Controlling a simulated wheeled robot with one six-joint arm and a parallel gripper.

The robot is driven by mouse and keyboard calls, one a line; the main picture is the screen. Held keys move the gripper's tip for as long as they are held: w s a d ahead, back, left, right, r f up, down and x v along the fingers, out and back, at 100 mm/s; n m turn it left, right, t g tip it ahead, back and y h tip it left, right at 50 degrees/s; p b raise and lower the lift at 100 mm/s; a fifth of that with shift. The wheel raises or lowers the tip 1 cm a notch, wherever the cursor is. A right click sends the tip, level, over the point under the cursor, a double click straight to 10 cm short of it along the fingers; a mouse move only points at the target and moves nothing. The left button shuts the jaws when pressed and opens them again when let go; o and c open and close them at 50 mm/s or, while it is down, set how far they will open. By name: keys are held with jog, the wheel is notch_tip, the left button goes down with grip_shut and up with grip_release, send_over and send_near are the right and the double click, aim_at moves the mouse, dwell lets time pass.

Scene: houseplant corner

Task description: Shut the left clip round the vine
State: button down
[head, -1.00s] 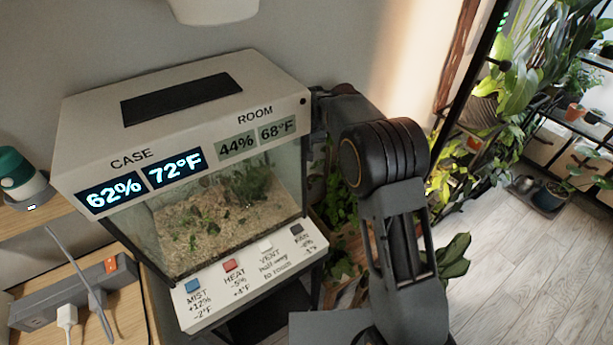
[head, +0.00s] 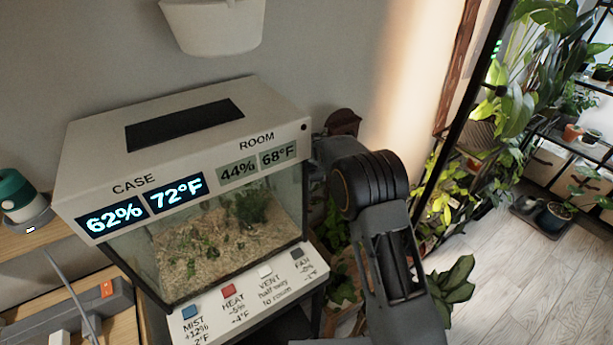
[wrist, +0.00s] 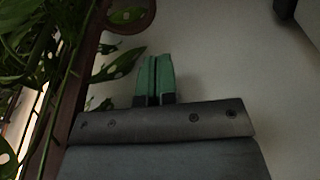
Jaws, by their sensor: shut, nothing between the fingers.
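My gripper (wrist: 154,79) shows in the wrist view with its two green fingertips together and nothing between them. Holed green leaves (wrist: 125,62), perhaps of the vine, hang at the upper left, beyond the fingers and to their left. I cannot make out the left clip in either view.
A brown wooden edge (wrist: 88,95) runs left of my fingers in the wrist view. In the head view, a glass case (head: 215,235) with buttons stands left of my arm. A white wall pot (head: 212,28) hangs above it.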

jog(key=shift+s+d+f, duration=0.1)
jog(key=shift+s+f, duration=0.2)
jog(key=shift+f, duration=0.6)
jog(key=shift+s+f, duration=0.3)
jog(key=shift+f, duration=0.6)
jog(key=shift+s+d+f, duration=0.1)
jog(key=shift+s+f, duration=0.2)
jog(key=shift+f, duration=0.6)
